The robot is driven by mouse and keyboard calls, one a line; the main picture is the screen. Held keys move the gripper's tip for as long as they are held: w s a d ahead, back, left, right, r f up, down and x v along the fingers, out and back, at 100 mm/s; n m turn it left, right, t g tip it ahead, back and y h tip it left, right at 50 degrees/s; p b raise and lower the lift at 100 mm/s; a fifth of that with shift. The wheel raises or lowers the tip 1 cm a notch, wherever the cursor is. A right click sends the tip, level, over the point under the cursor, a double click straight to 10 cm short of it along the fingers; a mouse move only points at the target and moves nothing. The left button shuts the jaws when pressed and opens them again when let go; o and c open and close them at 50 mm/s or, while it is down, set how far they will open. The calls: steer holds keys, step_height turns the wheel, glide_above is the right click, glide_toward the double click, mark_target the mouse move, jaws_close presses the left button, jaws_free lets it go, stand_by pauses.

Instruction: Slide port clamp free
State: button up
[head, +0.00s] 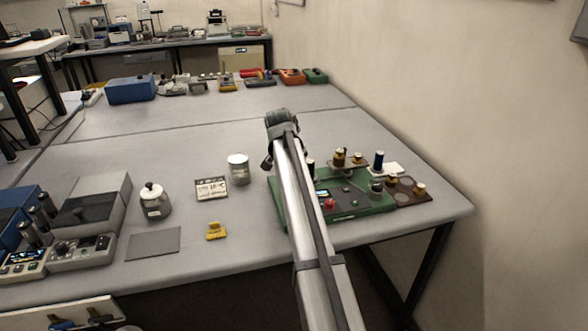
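My arm reaches up from the bottom of the head view, and its dark end, my gripper (267,161), hangs over the middle of the table. Its fingers are too small and too much in shadow to tell their opening. A green apparatus (352,207) with a small screen, a red knob and brass fittings sits at the right, partly hidden behind my arm. A dark-topped cylinder (379,160) stands at its back. I cannot make out which part is the port clamp. A small yellow clamp-like piece (215,231) lies loose on the table.
A brown tray (407,198) with round wells adjoins the green apparatus near the table's right edge. A lidded jar (238,170), a printed card (211,188), a stoppered grey pot (155,202) and a grey pad (153,243) stand left of my arm.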

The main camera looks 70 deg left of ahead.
steer(key=shift+f, duration=0.2)
steer(key=shift+c, duration=0.4)
jaws_close()
